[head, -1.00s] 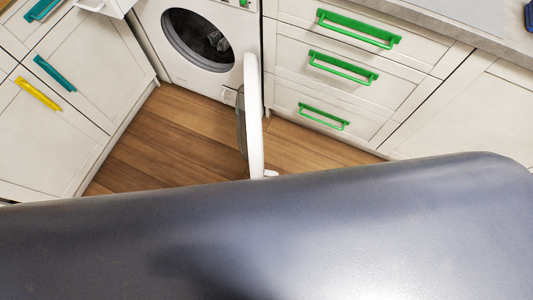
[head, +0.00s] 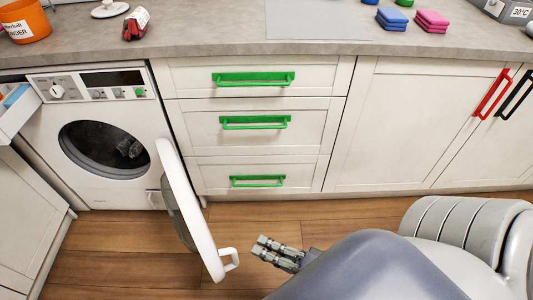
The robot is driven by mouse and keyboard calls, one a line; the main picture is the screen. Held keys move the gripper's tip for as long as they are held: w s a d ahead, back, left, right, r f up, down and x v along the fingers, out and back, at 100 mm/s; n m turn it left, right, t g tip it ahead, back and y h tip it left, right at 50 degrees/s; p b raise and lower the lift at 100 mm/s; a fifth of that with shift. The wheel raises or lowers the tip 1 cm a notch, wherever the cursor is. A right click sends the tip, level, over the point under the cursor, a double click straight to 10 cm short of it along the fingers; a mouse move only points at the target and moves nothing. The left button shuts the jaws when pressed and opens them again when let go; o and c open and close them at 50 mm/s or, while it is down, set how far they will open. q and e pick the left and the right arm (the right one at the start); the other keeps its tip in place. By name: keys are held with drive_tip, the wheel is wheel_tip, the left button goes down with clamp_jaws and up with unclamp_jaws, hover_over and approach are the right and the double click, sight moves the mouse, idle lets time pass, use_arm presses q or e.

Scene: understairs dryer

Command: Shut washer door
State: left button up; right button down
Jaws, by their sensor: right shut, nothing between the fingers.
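The washer (head: 95,185) stands at the left under the counter, with dark laundry in its round opening (head: 103,148). Its door (head: 188,208) is open, swung out toward me and seen nearly edge-on. A white handle (head: 230,260) sticks out from the door's near edge. My right gripper (head: 259,246) is shut and empty. In the picture it is just right of the door handle, with a small gap between them. My left gripper is not in view.
Drawers with green handles (head: 255,122) are right of the washer. A cabinet (head: 405,125) stands farther right. An open detergent drawer (head: 15,112) juts out at the left. Wooden floor (head: 110,265) is clear in front of the washer. The counter (head: 200,35) holds several items.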

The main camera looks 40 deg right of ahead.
approach(210, 234)
drive_tip(key=w+d, duration=0.2)
drive_tip(key=w+a, duration=0.1)
drive_tip(key=a+b, duration=0.1)
drive_tip(key=a, duration=0.1)
drive_tip(key=shift+w+f, duration=0.1)
drive_tip(key=shift+w, duration=0.3)
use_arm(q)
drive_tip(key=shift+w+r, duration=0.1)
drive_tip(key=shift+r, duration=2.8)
use_arm(e)
drive_tip(key=shift+w+a, duration=0.1)
drive_tip(key=shift+a, duration=0.35)
drive_tip(key=shift+a, duration=0.1)
